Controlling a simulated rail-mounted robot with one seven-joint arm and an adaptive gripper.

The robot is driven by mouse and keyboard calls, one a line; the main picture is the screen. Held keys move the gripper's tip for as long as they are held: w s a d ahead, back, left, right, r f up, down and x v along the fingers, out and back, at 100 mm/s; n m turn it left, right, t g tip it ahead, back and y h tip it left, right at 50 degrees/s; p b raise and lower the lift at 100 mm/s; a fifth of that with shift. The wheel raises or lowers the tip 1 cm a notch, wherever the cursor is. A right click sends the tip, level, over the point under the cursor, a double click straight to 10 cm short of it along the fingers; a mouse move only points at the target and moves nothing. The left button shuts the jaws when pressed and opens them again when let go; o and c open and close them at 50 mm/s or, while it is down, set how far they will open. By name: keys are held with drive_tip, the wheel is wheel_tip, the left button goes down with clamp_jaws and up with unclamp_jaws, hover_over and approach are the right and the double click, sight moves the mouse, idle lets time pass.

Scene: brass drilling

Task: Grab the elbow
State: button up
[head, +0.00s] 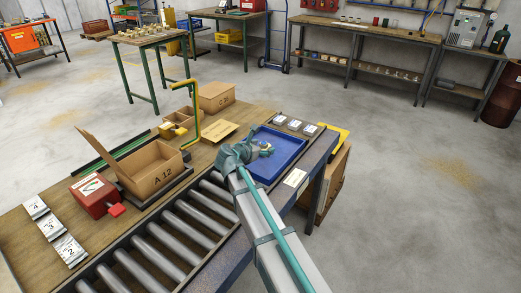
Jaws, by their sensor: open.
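A blue tray (286,158) sits at the far right end of the workbench. My gripper (265,149) is open over the left part of the tray, with my arm reaching in from the bottom of the head view. Small brass-coloured bits show around the fingers, but they are too small for me to tell whether one is the elbow. The gripper hides part of the tray floor. I cannot tell whether the fingers touch anything.
A roller conveyor (161,242) runs along the bench's near side. An open cardboard box marked A 12 (158,172), a red device (94,196) and a yellow-handled tool (195,113) stand left of the tray. Small labelled packs (294,125) lie behind it.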

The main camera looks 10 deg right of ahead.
sight(265, 146)
drive_tip(key=shift+n, duration=0.6)
drive_tip(key=a, duration=0.2)
drive_tip(key=s+a, duration=0.1)
drive_tip(key=a, duration=0.1)
drive_tip(key=shift+s+a, duration=0.1)
drive_tip(key=shift+a, duration=0.2)
drive_tip(key=p+x, duration=0.1)
drive_tip(key=x, duration=0.9)
drive_tip(key=shift+d+f+p, duration=0.2)
drive_tip(key=shift+f+p, duration=0.05)
drive_tip(key=shift+p, duration=0.05)
clamp_jaws()
